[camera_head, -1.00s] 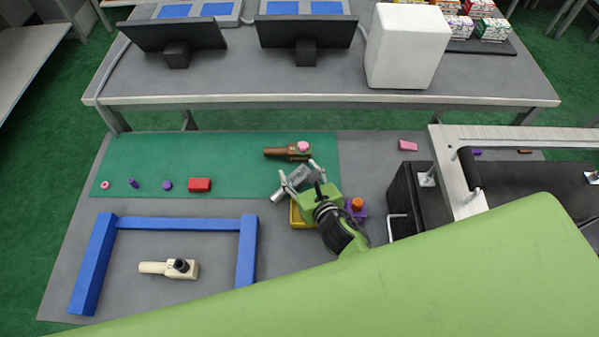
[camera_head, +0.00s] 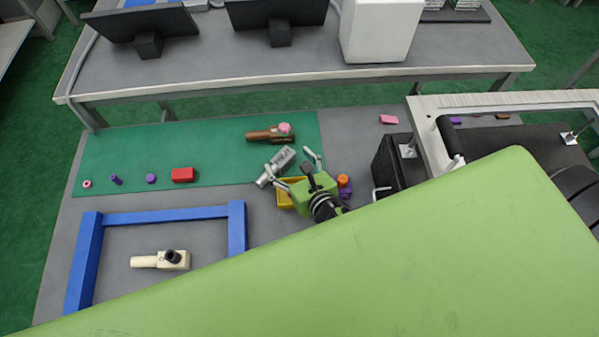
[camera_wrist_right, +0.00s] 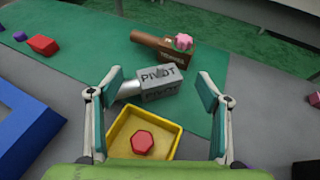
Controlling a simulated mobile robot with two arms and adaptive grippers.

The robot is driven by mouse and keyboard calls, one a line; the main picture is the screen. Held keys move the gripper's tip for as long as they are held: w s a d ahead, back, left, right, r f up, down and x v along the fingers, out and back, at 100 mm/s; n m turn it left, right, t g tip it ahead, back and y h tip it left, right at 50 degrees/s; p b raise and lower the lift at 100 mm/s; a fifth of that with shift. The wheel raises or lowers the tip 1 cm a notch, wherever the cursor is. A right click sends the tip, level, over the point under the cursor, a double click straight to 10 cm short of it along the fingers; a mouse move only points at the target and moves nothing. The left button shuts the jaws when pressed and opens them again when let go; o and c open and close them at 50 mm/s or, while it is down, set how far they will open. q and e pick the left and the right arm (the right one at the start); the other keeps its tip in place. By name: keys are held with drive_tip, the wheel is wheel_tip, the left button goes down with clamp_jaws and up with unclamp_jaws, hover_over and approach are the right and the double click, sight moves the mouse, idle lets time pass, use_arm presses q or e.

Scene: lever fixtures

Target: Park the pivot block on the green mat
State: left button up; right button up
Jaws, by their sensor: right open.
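The grey pivot block (camera_head: 281,161), lettered PIVOT, lies at the right part of the green mat (camera_head: 225,155), with its rod pointing toward the mat's front edge. In the right wrist view the block (camera_wrist_right: 160,84) shows its lettered faces, with the rod to its left; whether the rod's end overhangs the mat is unclear. My right gripper (camera_head: 294,170) is open, and the wrist view shows its fingers (camera_wrist_right: 158,105) wide apart with nothing between the pads. The block is beyond the fingertips, apart from them. My left gripper is not in view.
A yellow tray (camera_wrist_right: 172,143) holding a red hexagonal piece is below the gripper. A brown block with a pink knob (camera_head: 271,134) lies behind the pivot block. A blue frame (camera_head: 165,215) surrounds a cream block (camera_head: 175,260). My green arm covers the lower right.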

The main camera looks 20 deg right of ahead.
drive_tip(key=v, duration=0.6)
drive_tip(key=shift+s, duration=0.15)
drive_tip(key=shift+s+d+r, duration=0.1)
drive_tip(key=shift+s+r, duration=0.2)
drive_tip(key=shift+s, duration=0.3)
